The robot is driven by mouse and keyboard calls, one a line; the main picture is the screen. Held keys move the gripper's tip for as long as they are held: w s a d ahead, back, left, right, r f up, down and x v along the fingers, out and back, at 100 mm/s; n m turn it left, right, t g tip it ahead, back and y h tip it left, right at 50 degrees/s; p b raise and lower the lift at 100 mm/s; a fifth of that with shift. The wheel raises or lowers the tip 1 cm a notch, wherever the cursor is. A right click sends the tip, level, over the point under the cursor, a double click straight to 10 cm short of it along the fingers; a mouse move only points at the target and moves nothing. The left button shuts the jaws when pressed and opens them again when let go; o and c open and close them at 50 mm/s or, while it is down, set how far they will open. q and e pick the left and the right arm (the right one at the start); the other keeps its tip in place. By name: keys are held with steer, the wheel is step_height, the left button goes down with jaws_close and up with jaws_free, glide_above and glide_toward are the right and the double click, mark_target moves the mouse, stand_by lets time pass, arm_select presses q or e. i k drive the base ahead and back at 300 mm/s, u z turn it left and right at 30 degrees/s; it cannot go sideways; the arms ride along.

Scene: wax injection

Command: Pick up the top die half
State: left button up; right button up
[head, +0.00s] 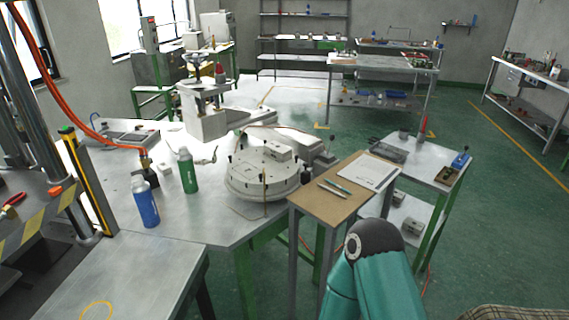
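A small light-grey block (277,151) sits on top of the round grey machine (262,178) on the metal table. It may be the die, but I cannot make out a seam between two halves. Another grey block (412,227) lies on the lower shelf of the cart at the right. A teal arm of mine rises from the bottom edge, right of centre, with its dark joint near the front of the wooden-topped stand. Neither of my grippers is in view.
A blue bottle (145,203) and a green bottle (187,171) stand on the metal table (205,215), left of the round machine. The wooden-topped stand (318,206) holds pens and a notepad (363,170). The green floor (500,200) at the right is clear.

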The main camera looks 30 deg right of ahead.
mark_target(282, 151)
steer(key=z, duration=0.1)
steer(key=k, duration=1.45)
steer(key=z, duration=0.7)
steer(key=i, duration=1.65)
steer(key=u, duration=0.1)
